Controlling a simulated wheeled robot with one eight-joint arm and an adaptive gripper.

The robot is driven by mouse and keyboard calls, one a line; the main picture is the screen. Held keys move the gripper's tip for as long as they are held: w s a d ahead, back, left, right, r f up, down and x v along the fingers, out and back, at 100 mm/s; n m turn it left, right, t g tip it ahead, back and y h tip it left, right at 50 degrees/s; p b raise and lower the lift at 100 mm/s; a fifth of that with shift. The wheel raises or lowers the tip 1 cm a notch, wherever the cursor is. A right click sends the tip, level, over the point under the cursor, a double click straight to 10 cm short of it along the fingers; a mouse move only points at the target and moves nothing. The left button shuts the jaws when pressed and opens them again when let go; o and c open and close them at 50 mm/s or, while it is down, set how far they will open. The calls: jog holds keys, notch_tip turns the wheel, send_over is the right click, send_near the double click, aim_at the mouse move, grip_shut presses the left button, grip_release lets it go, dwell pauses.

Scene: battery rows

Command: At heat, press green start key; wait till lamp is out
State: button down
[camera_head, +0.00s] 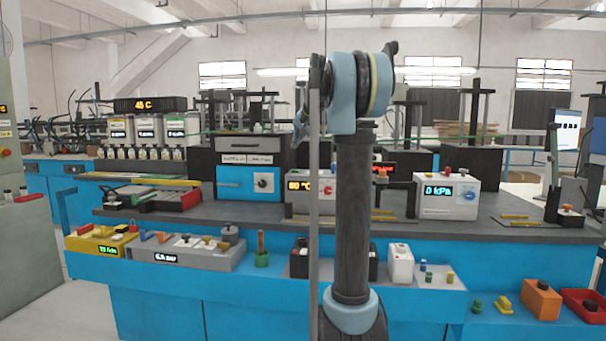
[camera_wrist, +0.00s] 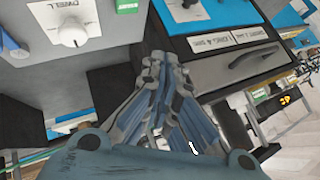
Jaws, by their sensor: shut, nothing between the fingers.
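My gripper (camera_wrist: 160,65) is shut with nothing between its fingers in the wrist view. In the head view my arm stands in the middle and I cannot make out the fingers. A white box (camera_head: 298,184) with an amber display, seemingly 80 °C, is partly behind my arm. A red display (camera_head: 384,168) glows right of it. I cannot clearly make out a green start key or its lamp.
A white box (camera_head: 452,197) reading 0 kPa stands right on the grey bench (camera_head: 405,231). The wrist view shows a white knob panel (camera_wrist: 95,22) beside the fingers.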

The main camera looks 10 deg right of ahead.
jog(key=shift+w+d+r, duration=0.2)
jog(key=shift+w+d, duration=0.05)
jog(key=shift+w, duration=0.2)
jog(key=shift+w+d+r, duration=0.15)
jog(key=shift+w+d, duration=0.1)
jog(key=shift+w, duration=0.15)
jog(key=shift+a, duration=0.1)
send_over(296, 171)
jog(key=w+d, duration=0.1)
jog(key=w, duration=0.1)
jog(key=shift+s+f, duration=0.15)
jog(key=shift+f, duration=2.05)
jog(key=shift+s+f, duration=0.1)
jog(key=shift+f, duration=2.1)
jog(key=shift+f, duration=0.15)
jog(key=shift+w+f, duration=0.1)
jog(key=shift+f, duration=0.1)
jog(key=shift+f, duration=0.4)
jog(key=shift+r, duration=0.8)
